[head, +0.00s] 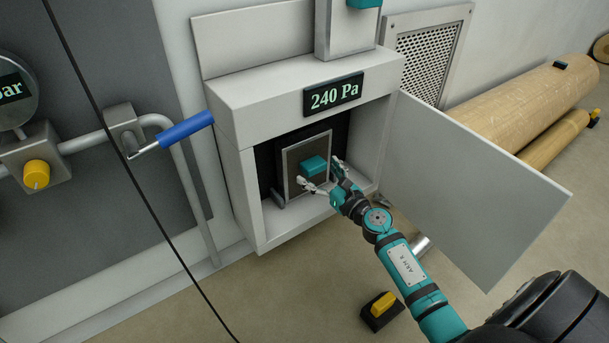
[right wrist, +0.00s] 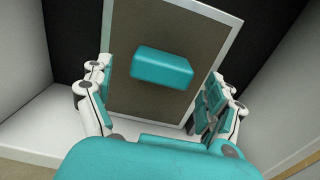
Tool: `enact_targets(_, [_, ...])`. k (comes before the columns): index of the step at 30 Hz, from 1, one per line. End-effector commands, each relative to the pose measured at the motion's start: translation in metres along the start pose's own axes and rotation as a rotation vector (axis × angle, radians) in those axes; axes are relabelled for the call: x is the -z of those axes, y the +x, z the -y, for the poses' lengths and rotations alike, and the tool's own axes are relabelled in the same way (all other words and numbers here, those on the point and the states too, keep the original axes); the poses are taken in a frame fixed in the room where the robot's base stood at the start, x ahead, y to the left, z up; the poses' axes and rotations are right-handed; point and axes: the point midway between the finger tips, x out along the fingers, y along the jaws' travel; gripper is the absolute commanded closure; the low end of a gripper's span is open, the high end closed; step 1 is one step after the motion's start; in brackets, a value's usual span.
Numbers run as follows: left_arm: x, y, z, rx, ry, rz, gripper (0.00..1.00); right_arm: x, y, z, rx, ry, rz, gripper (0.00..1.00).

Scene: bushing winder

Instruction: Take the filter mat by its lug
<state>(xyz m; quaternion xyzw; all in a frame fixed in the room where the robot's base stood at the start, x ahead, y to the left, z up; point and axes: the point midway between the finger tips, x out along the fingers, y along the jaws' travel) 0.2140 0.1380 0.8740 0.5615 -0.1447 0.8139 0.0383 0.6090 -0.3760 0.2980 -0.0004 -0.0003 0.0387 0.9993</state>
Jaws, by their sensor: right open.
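The filter mat (head: 292,159) is a brown-grey panel in a thin light frame, standing slightly tilted inside the open cabinet. Its lug (head: 313,166) is a teal block on the front face. In the right wrist view the lug (right wrist: 162,67) lies ahead of my gripper, between the lines of the two fingers, and the mat (right wrist: 130,102) fills the middle. My right gripper (head: 325,180) is open, with one finger on each side of the lug. No contact with the lug shows. It also shows in the right wrist view (right wrist: 157,98). My left gripper is not in view.
The cabinet (head: 230,117) carries a "240 Pa" display (head: 333,94). Its door (head: 470,185) stands open to the right of my arm. A blue-handled lever (head: 185,128) is left of the cabinet. A black box with a yellow top (head: 383,304) sits on the floor.

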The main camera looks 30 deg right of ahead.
Motion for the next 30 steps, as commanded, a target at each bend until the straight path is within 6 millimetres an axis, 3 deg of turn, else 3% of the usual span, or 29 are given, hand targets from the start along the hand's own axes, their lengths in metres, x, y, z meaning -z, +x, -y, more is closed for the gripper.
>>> enact_targets(5, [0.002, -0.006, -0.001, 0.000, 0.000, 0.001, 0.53, 0.001, 0.022, 0.001, 0.000, 0.001, 0.001, 0.11])
enact_targets(13, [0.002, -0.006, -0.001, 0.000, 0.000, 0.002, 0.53, 0.001, 0.025, 0.000, -0.001, 0.001, -0.001, 0.11])
enact_targets(30, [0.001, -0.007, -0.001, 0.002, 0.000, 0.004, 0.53, 0.001, 0.025, 0.000, -0.001, 0.001, -0.001, 0.83])
